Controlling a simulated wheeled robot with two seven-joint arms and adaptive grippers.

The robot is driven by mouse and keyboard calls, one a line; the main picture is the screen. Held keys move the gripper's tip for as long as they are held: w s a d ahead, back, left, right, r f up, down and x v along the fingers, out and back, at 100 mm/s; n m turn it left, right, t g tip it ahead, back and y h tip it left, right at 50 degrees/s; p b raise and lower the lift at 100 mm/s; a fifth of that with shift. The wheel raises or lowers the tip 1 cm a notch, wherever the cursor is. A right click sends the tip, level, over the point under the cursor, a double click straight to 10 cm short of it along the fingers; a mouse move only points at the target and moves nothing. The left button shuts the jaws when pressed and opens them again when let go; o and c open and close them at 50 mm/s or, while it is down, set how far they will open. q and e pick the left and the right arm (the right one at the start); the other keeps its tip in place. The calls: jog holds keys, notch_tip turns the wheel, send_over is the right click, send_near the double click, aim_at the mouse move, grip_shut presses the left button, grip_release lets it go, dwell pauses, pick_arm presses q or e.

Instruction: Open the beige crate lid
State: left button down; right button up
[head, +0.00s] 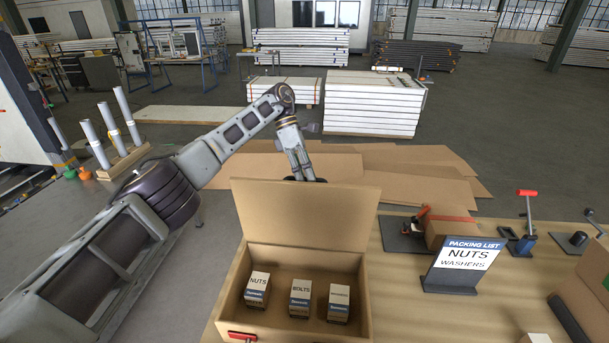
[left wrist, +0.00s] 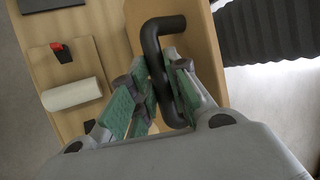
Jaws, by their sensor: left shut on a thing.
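The beige crate (head: 367,300) stands on the table in the head view. Its lid (head: 305,215) is raised, standing roughly upright at the back edge, so the inside is exposed. Small boxes labelled nuts (head: 257,290), bolts (head: 300,299) and a third box (head: 339,303) stand inside. My left gripper (head: 304,179) reaches down behind the lid's top edge, its fingertips hidden there. In the left wrist view, my left gripper (left wrist: 157,92) is shut on a black bent handle (left wrist: 152,42) beside the beige lid panel (left wrist: 200,35). My right gripper is not in view.
A packing list sign (head: 464,262) stands right of the crate. Red-handled clamps (head: 526,225) and a brown block (head: 449,230) are on the table's right. A red part (head: 242,336) sits at the crate's front. Flat cardboard sheets (head: 420,170) lie behind.

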pick_arm(q)
jog(key=shift+s+a+f, duration=0.1)
jog(key=shift+f, duration=0.55)
jog(key=c, duration=1.7)
grip_release()
jog(key=o, duration=0.3)
jog(key=shift+w, duration=0.3)
jog(key=shift+o, duration=0.2)
jog(key=shift+s+r, duration=0.15)
jog(key=shift+r, duration=0.2)
notch_tip(320, 180, up, 10)
jog(key=shift+f, duration=0.25)
